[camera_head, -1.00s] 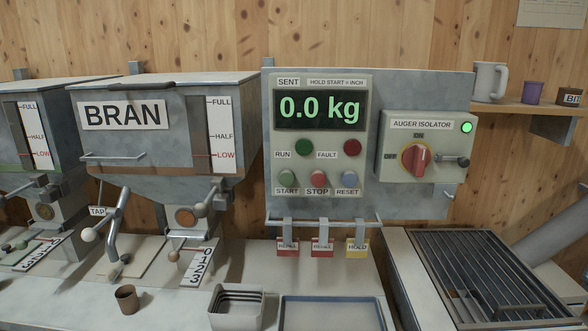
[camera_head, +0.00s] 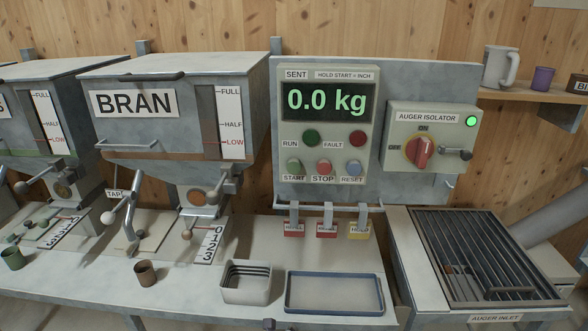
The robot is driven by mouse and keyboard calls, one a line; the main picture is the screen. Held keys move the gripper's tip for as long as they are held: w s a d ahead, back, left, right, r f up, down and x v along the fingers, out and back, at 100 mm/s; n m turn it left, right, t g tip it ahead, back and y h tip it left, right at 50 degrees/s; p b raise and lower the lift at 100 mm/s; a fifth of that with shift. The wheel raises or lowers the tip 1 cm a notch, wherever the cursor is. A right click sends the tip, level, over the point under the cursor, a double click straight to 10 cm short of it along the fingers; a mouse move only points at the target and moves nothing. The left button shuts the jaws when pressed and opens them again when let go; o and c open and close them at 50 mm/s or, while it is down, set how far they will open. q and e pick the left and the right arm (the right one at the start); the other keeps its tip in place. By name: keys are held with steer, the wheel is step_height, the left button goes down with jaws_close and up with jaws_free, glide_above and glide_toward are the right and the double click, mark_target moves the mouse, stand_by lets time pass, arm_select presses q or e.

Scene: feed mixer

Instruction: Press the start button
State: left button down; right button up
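The green start button (camera_head: 294,167) is on the grey control panel (camera_head: 284,98), above a START label and left of the red stop button (camera_head: 324,168). The blue reset button (camera_head: 354,168) is at the right of that row. Above the row are a dark green run lamp (camera_head: 312,138) and a dark red fault lamp (camera_head: 358,139). The display (camera_head: 327,100) reads 0.0 kg. Nothing covers the start button. Neither of my grippers shows in the head view.
The auger isolator (camera_head: 423,150) has a red knob and a lit green lamp. Red and yellow tags (camera_head: 327,230) hang below the panel. A white bin (camera_head: 246,290), a blue-rimmed tray (camera_head: 335,308) and a brown cup (camera_head: 145,272) stand on the bench. The auger inlet grate (camera_head: 487,260) is at right.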

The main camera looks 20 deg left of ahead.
mark_target(294, 174)
arm_select(q)
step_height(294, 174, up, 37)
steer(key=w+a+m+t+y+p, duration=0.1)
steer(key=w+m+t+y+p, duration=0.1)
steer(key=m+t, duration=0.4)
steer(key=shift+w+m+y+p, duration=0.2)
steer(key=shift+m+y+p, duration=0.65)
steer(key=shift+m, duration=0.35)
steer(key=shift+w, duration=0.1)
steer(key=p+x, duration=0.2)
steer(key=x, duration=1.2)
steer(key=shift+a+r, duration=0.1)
steer(key=shift+p, duration=0.35)
